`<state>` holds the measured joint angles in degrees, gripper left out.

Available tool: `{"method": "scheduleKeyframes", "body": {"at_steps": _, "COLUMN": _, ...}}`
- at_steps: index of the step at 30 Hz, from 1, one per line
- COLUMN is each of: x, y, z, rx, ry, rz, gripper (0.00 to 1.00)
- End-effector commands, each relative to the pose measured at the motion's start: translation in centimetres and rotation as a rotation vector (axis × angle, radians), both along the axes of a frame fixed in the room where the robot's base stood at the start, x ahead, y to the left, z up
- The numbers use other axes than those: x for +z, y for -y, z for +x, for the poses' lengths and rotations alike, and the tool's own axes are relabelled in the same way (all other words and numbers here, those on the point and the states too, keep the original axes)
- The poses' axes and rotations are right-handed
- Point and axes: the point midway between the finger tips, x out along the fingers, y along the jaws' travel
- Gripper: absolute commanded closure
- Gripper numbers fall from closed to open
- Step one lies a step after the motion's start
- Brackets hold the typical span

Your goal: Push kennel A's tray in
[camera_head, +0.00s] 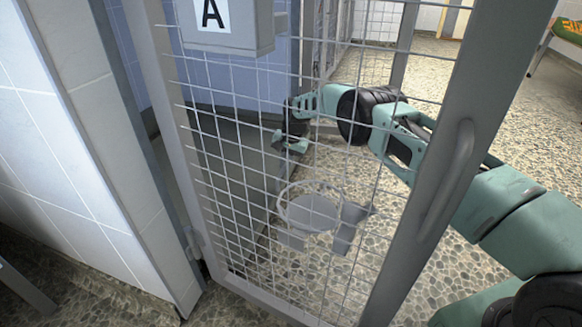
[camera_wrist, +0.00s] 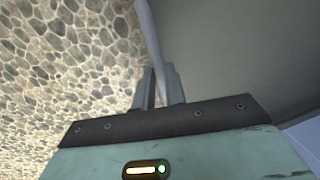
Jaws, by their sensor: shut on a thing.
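Kennel A's open mesh door, with the label A (camera_head: 211,14) on a grey box, stands in front of the kennel opening in the head view. Through the mesh, a dark grey low surface (camera_head: 238,165) shows under the blue wall; it appears to be the tray. My gripper (camera_head: 288,145) is behind the door, low beside that surface. In the wrist view my gripper's fingers (camera_wrist: 158,88) are closed around a slim grey bar (camera_wrist: 149,35), which looks like the tray's rim. The smooth grey tray surface (camera_wrist: 230,55) lies to its right. The mesh partly hides the contact in the head view.
A metal ring with a grey dish (camera_head: 312,208) shows at the mesh low down. The door's frame and handle (camera_head: 447,180) stand close to my arm. A tiled wall (camera_head: 70,130) is at left. Pebbled floor (camera_head: 440,75) is open behind and to the right.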

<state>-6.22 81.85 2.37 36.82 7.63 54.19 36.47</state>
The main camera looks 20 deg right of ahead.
Motion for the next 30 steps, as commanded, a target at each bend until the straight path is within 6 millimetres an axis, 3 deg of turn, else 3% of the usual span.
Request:
{"method": "scheduleKeyframes", "body": {"at_steps": 10, "x": 0.0, "y": -0.2, "z": 0.0, "rx": 0.002, "ry": -0.003, "rz": 0.002, "gripper": 1.0}}
{"method": "scheduleKeyframes", "body": {"at_steps": 11, "x": 0.0, "y": -0.2, "z": 0.0, "rx": 0.002, "ry": -0.003, "rz": 0.002, "gripper": 0.82}}
{"method": "scheduleKeyframes", "body": {"at_steps": 12, "x": 0.0, "y": -0.2, "z": 0.0, "rx": 0.001, "ry": -0.002, "rz": 0.002, "gripper": 0.71}}
{"method": "scheduleKeyframes", "body": {"at_steps": 13, "x": 0.0, "y": -0.2, "z": 0.0, "rx": 0.001, "ry": -0.002, "rz": 0.002, "gripper": 0.66}}
{"method": "scheduleKeyframes", "body": {"at_steps": 23, "x": 0.3, "y": 0.0, "z": 0.0, "rx": 0.0, "ry": -0.001, "rz": 0.001, "gripper": 0.66}}
{"method": "scheduleKeyframes", "body": {"at_steps": 30, "x": 3.9, "y": 0.5, "z": -0.3, "rx": 0.0, "ry": 0.001, "rz": 0.001, "gripper": 0.66}}
